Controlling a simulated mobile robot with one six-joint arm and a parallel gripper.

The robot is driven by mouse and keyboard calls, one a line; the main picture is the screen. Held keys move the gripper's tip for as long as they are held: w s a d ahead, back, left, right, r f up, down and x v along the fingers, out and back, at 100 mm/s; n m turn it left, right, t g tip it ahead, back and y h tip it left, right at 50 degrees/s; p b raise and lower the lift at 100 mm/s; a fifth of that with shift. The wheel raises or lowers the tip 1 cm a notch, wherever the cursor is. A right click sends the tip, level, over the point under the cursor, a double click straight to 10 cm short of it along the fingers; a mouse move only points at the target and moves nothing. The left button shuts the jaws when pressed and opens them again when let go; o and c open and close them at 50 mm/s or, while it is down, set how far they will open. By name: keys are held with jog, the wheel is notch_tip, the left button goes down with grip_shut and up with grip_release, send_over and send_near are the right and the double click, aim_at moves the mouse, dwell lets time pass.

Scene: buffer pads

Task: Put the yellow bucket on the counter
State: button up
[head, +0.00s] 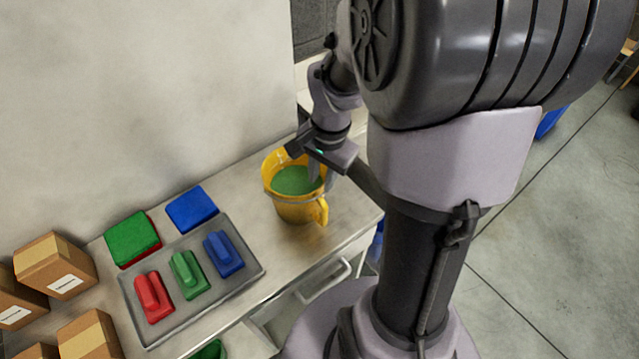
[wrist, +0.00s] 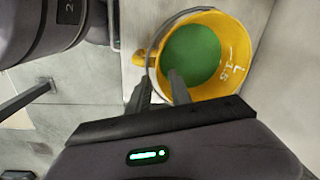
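The yellow bucket (head: 296,207) stands upright on the counter (head: 345,212), with green contents inside and its side handle toward the counter's front edge. It also shows in the wrist view (wrist: 233,72), where marks are visible on its inner wall. My gripper (head: 322,178) is at the bucket's right side, pointing down. In the wrist view my gripper (wrist: 160,78) has one finger inside the bucket and one outside, with the rim between them. The fingers look apart, with a gap around the wall. The exact contact of the fingertips is hard to see.
A grey tray (head: 190,306) with red, green and blue handled pads lies left of the bucket. A green-and-red pad stack (head: 132,239) and a blue pad (head: 191,209) lie behind it. Cardboard boxes (head: 56,265) stand far left. A wall runs behind the counter.

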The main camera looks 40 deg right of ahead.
jog(key=s+a+r+n+t+p, duration=0.15)
jog(key=a+r, duration=0.35)
jog(key=r, duration=0.5)
jog(key=s+a+r+n+t+y, duration=0.1)
jog(key=s+a+r+n+t, duration=0.1)
jog(key=s+a+r+n, duration=0.3)
jog(key=s+a+r+n+t+y, duration=0.1)
jog(key=s+a+r+n, duration=0.2)
jog(key=a, duration=0.4)
notch_tip(320, 180, down, 7)
jog(key=b, duration=0.6)
jog(key=shift+s+a+f, duration=0.15)
jog(key=shift+s+f, duration=0.05)
jog(key=shift+s, duration=0.05)
